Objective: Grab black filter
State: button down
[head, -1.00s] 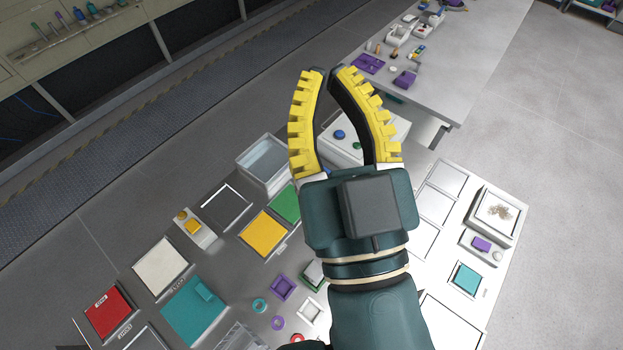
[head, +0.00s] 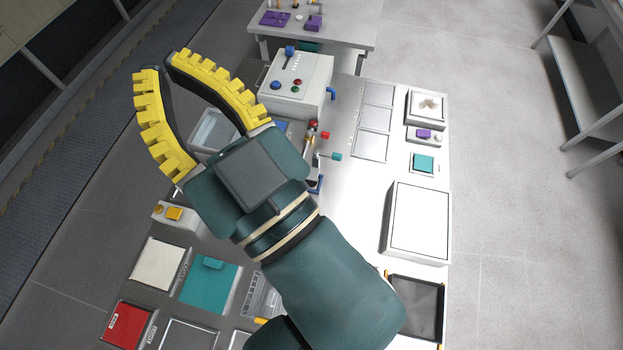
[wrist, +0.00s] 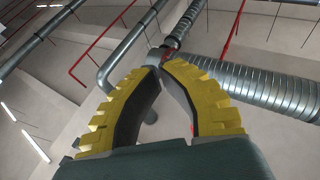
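A dark, nearly black square panel (head: 416,306) with yellow bits at its corners lies at the right front of the workbench in the head view. It looks like the black filter; its lower left side is partly hidden by my arm. My gripper (head: 164,64) is up and left of it, well apart from it. Its two curved yellow fingers are empty, with a narrow gap between the tips and a wider gap lower down. In the wrist view my gripper (wrist: 159,66) points up toward pipes, with nothing between the fingers.
A white box (head: 419,222) lies just behind the dark panel. A control box (head: 297,85) with buttons and small levers stand farther back. Red (head: 128,325), white and teal (head: 209,283) panels fill the left front. Open floor lies right.

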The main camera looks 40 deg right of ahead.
jog(key=shift+c, duration=0.6)
grip_release()
